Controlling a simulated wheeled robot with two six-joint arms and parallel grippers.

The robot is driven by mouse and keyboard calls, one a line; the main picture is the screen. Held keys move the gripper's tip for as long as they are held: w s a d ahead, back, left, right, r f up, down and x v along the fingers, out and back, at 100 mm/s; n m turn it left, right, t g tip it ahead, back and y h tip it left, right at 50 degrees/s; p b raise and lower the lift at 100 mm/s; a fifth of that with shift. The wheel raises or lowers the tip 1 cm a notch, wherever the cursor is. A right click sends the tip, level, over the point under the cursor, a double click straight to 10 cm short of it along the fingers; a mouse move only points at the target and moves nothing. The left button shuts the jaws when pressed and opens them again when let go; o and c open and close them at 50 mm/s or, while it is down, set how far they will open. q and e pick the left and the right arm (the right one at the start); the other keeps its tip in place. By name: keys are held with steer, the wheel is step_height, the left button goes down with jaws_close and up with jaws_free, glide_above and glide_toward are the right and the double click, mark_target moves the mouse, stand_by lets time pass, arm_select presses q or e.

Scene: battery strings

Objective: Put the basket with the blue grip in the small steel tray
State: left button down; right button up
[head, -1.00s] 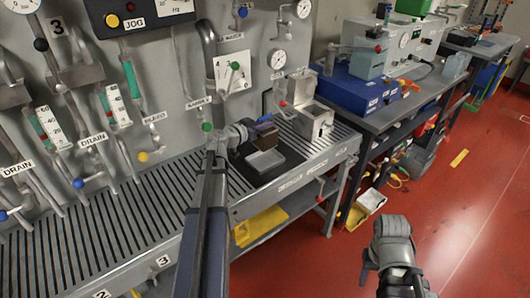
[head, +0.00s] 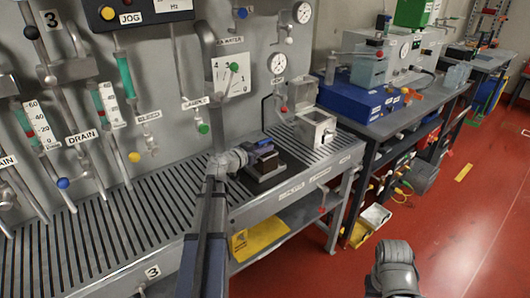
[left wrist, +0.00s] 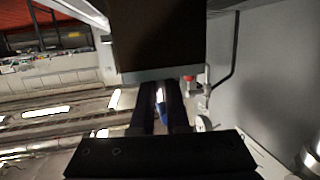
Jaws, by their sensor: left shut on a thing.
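My left gripper (head: 264,149) is shut on the blue grip of a dark brown basket (head: 265,164), over the dark mat at the bench's right part. In the left wrist view the basket (left wrist: 160,38) is a large dark block with a grey edge, and the blue grip (left wrist: 163,98) shows between the fingers. The small steel tray cannot be made out now; the basket and gripper cover its area. I cannot tell whether the basket touches it. My right arm's wrist shows at the lower right of the head view, but its gripper is not visible.
A steel box with an open lid (head: 315,128) stands to the right on the slatted bench (head: 115,235). A panel of pipes, gauges and valves rises behind. A blue case (head: 362,98) sits on the side table. Red floor is open at right.

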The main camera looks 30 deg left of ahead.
arm_select(q)
steer(key=shift+f, duration=0.15)
steer(key=c, duration=0.9)
jaws_free()
steer(key=shift+r, duration=0.2)
steer(key=shift+s+r, duration=0.15)
steer(key=shift+s, duration=0.15)
steer(key=p+v, duration=0.2)
steer(key=v, duration=0.9)
steer(key=shift+s, duration=0.2)
